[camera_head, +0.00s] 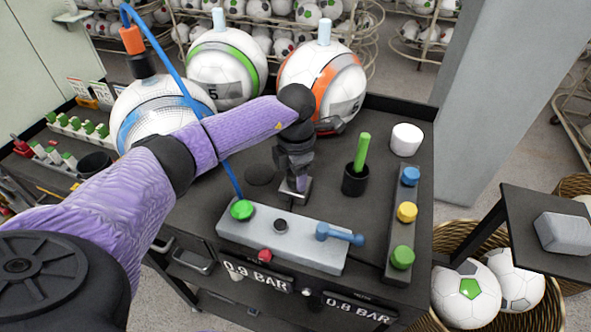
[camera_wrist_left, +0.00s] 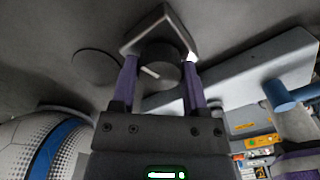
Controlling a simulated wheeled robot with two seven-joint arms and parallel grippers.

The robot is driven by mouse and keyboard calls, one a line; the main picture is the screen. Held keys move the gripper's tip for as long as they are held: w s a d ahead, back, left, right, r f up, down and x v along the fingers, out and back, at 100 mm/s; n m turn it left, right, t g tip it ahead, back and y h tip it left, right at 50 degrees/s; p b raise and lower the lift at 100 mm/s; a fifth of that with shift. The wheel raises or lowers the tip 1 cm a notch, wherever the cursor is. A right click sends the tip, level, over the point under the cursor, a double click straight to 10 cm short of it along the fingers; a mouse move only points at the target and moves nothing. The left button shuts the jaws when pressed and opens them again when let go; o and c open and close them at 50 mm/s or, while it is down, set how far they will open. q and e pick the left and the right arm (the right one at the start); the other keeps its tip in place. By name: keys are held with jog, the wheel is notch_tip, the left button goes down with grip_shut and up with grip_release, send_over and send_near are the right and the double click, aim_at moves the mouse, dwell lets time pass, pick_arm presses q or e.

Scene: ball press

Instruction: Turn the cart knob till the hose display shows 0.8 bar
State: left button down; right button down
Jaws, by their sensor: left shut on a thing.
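My left gripper (camera_head: 295,188) points down at the cart top (camera_head: 225,195), behind the grey control bar. In the left wrist view its two purple fingers (camera_wrist_left: 160,82) are shut on a dark round knob (camera_wrist_left: 158,72) with a white line mark, beside a grey angular plate. In the head view the gripper hides most of the knob. On the cart front, the left display (camera_head: 257,275) reads 0.9 BAR and the right display (camera_head: 358,307) reads 0.8 BAR; which one belongs to the hose I cannot tell. My right gripper is not in view.
A black cup (camera_head: 355,180) with a green stick, a white cylinder (camera_head: 406,139) and a strip of coloured buttons (camera_head: 407,212) stand right. Large balls (camera_head: 225,70) line the back.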

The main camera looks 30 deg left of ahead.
pick_arm(q)
jog(key=shift+r+n, duration=0.1)
jog(key=shift+n, duration=0.4)
jog(key=shift+c, duration=0.5)
grip_release()
notch_tip(320, 180, up, 10)
jog(key=shift+p, duration=0.4)
